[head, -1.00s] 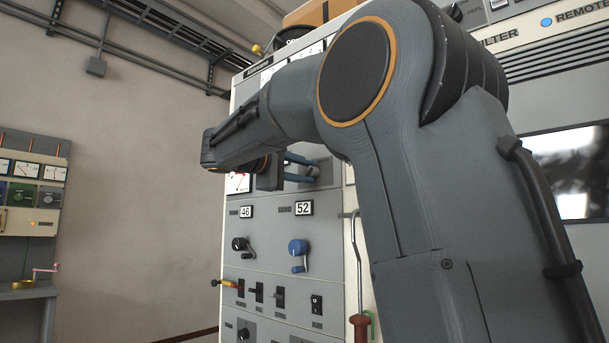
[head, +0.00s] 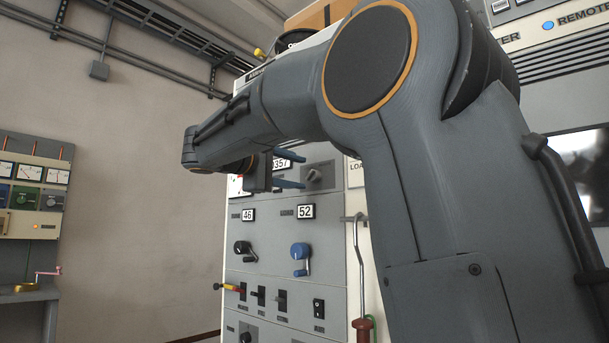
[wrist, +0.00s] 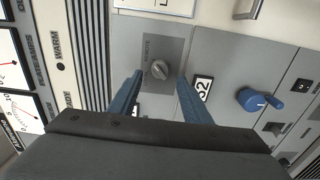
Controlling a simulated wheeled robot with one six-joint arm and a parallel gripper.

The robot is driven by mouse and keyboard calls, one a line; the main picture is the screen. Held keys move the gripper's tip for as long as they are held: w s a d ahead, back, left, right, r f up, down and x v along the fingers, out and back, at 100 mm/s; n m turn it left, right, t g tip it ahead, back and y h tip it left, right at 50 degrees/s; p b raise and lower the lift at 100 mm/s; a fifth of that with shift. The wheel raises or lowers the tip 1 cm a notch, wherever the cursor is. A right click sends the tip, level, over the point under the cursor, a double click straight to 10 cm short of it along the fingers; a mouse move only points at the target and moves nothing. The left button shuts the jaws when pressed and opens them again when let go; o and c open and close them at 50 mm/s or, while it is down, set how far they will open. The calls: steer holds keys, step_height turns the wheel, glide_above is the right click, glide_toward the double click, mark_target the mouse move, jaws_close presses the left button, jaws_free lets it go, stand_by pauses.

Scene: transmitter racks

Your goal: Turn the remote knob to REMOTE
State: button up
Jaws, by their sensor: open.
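The remote knob (head: 313,175) is a small grey rotary knob on a grey square plate, high on the rack front. In the wrist view the knob (wrist: 159,69) has a REMOTE label (wrist: 147,49) beside it; its exact pointer setting is too small to read. My gripper (head: 290,172) has two blue fingers, spread apart and pointing at the panel. In the head view the fingertips stop just left of the knob, with a gap. In the wrist view the knob shows between the open fingertips of my gripper (wrist: 160,76), and nothing is held.
Below are a 52 counter (head: 306,211), a blue crank knob (head: 300,252), a black crank knob (head: 242,249) and several switches. A hooked rod with a red handle (head: 361,325) hangs at the rack's right edge. Open air lies left of the rack.

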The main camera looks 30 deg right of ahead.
steer(key=v, duration=0.3)
steer(key=shift+s+a, duration=0.1)
steer(key=shift+a, duration=0.2)
steer(key=s+a+f+n+g+y, duration=0.1)
steer(key=s+a+f+y, duration=0.2)
steer(key=f, duration=0.8)
steer(key=s+a+f+n+y, duration=0.1)
steer(key=s+a+f+y, duration=0.25)
steer(key=f, duration=0.75)
steer(key=s+a+f+n+g+y, duration=0.1)
steer(key=s+a+f+y, duration=0.15)
steer(key=f, duration=0.85)
steer(key=s+a+f+m+g+y, duration=0.2)
steer(key=s+a+f+y, duration=0.2)
steer(key=s+a+f, duration=0.5)
steer(key=s+a+f+m+g+y, duration=0.15)
steer(key=s+a+f+y, duration=0.3)
steer(key=s+f, duration=0.8)
steer(key=d+r+m+p, duration=0.3)
steer(key=d+r+p, duration=0.7)
steer(key=p, duration=1)
steer(key=shift+r+g, duration=0.35)
steer(key=shift+r, duration=0.25)
